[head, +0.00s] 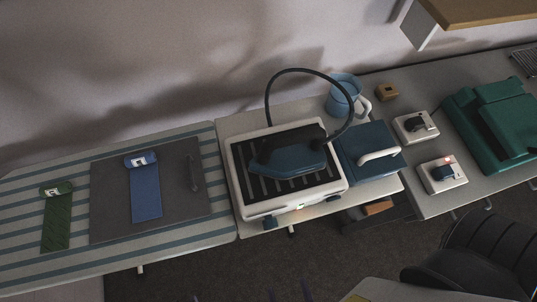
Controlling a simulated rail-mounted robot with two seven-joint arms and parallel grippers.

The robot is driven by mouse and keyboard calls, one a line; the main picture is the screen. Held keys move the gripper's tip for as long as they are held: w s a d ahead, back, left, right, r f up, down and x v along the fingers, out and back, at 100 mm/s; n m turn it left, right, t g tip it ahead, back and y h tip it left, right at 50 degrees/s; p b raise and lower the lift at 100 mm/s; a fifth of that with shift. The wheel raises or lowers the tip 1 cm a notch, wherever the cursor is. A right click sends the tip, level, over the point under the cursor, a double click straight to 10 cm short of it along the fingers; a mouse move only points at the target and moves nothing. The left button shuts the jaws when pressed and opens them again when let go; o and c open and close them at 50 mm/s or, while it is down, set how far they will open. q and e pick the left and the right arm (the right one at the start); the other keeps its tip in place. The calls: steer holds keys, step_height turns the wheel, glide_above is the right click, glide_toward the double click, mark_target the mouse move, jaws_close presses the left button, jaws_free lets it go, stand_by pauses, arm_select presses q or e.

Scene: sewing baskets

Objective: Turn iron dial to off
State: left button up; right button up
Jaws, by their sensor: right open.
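The blue iron (300,158) rests on the black ribbed top of a white steam station (285,208), and a dark hose loops up behind it. A small dark knob (270,218), which looks like the iron dial, is on the station's front face; its setting is too small to read. A small light (299,208) glows to the right of the knob. My left gripper cannot be made out.
A blue box (372,143) with a pale handle and a blue jug (344,95) stand right of the station. Two white switch boxes (436,188) lie further right; the nearer has a red light. A dark chair (485,250) stands at lower right.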

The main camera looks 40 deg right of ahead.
mark_target(270, 222)
steer(key=p+x, duration=0.2)
steer(key=x, duration=1)
steer(key=shift+w+d, duration=0.2)
steer(key=shift+w, duration=0.1)
steer(key=c, duration=0.9)
